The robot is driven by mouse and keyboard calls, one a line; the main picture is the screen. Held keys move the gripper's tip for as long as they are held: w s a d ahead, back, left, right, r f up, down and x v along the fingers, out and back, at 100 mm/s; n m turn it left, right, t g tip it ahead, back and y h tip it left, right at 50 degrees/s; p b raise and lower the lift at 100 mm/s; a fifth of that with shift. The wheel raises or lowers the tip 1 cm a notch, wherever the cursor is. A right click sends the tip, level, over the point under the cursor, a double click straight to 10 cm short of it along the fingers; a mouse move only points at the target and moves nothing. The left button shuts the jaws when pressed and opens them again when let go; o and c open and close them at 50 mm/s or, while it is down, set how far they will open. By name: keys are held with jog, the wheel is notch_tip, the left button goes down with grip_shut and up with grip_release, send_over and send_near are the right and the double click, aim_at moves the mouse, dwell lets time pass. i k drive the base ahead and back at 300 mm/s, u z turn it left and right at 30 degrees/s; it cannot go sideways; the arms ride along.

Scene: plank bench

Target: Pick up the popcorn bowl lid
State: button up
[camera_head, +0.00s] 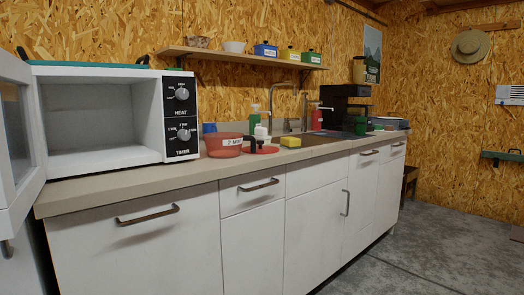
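A red bowl (222,148) with a white "2 MIN" label stands on the worktop just right of the microwave. It looks like the popcorn bowl. A flat red disc (266,150), which looks like its lid, lies on the worktop at the bowl's right. A small black part (250,143) shows between bowl and disc; I cannot tell which of them it belongs to. My gripper is not in view.
The microwave (108,115) has its door (18,140) swung open at the left. A shelf (240,58) hangs above. The worktop's front strip (150,180) and the floor (440,235) are clear.

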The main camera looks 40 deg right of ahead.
aim_at(260, 149)
jog(key=k, duration=0.65)
jog(key=z, duration=0.75)
jog(key=i, duration=0.65)
jog(key=z, duration=0.9)
jog(key=i, duration=1.4)
jog(key=u, duration=0.55)
